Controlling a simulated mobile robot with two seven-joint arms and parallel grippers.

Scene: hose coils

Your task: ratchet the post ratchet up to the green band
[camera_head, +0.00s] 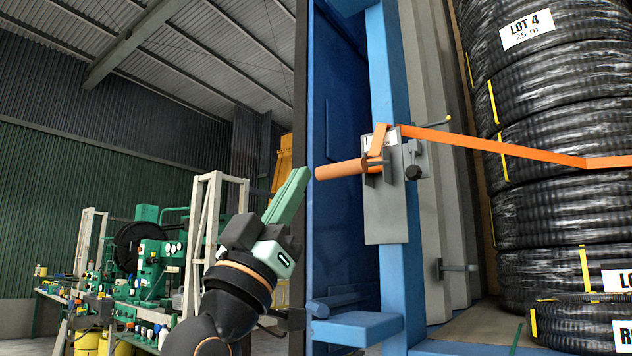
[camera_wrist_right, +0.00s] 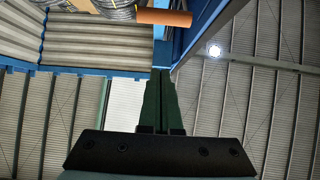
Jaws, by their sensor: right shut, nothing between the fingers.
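The post ratchet is a grey plate (camera_head: 385,205) on a blue post, with an orange cylindrical handle (camera_head: 340,169) sticking out to the left. The handle also shows at the top of the right wrist view (camera_wrist_right: 164,17). An orange strap (camera_head: 500,147) runs from the ratchet across the coil stack. A label on the plate is partly hidden by the strap. I cannot make out a green band. My right gripper (camera_head: 304,174) is shut and empty, its green fingertips just left of the handle's end in the head view; its fingers also show in the wrist view (camera_wrist_right: 161,72). My left gripper is out of view.
Black wrapped hose coils (camera_head: 560,130) are stacked at the right. A black knob (camera_head: 413,173) and a yellow-tipped lever (camera_head: 440,124) stick out beside the plate. A blue ledge (camera_head: 355,328) juts out below. Green machinery (camera_head: 150,265) stands in the left background.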

